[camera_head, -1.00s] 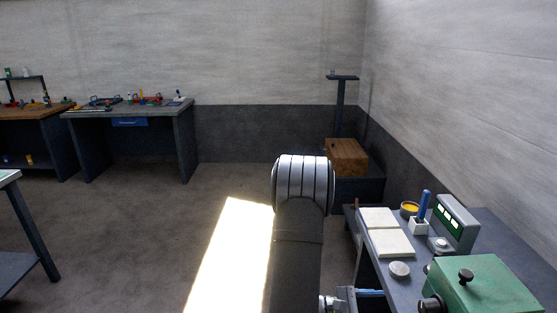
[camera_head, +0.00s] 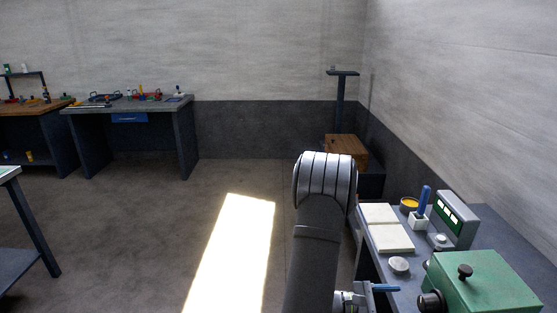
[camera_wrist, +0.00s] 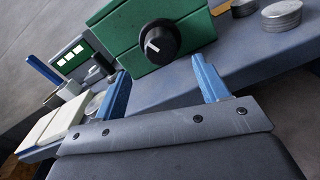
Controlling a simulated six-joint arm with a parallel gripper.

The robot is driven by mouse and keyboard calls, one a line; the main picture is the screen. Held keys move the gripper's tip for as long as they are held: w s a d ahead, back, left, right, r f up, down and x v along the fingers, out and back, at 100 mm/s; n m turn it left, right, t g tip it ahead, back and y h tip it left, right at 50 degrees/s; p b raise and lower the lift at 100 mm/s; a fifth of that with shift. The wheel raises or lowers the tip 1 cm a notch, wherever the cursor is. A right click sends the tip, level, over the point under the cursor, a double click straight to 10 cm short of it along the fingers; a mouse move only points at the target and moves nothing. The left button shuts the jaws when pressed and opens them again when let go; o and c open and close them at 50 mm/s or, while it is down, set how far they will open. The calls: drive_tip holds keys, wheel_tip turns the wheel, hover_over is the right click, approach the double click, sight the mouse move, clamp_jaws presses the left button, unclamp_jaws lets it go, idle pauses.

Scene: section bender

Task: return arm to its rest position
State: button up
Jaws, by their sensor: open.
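My gripper (camera_wrist: 163,92) shows in the wrist view with its two blue fingers spread wide apart and nothing between them. Beyond the fingers is the green machine box (camera_wrist: 150,25) with a black knob. In the head view my arm stands upright at the centre, and a blue finger of my gripper (camera_head: 384,288) shows at the left edge of the workbench (camera_head: 410,290). The rest of the gripper is mostly hidden behind the arm there. The green box (camera_head: 480,283) sits to the right of the gripper, apart from it.
On the bench are white pads (camera_head: 388,237), a round grey disc (camera_head: 399,265), a yellow-topped tin (camera_head: 409,204), a blue-handled tool (camera_head: 424,199) and a display unit (camera_head: 455,219). Metal discs (camera_wrist: 281,14) lie beside the green box. The floor left of my arm is clear.

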sight(421, 304)
drive_tip(key=d, duration=0.8)
drive_tip(key=shift+s+d, duration=0.2)
drive_tip(key=shift+d, duration=0.1)
drive_tip(key=shift+w+a+n, duration=0.1)
drive_tip(key=shift+a+n, duration=0.05)
drive_tip(key=shift+n, duration=0.65)
drive_tip(key=a, duration=1.7)
drive_tip(key=shift+w, duration=0.25)
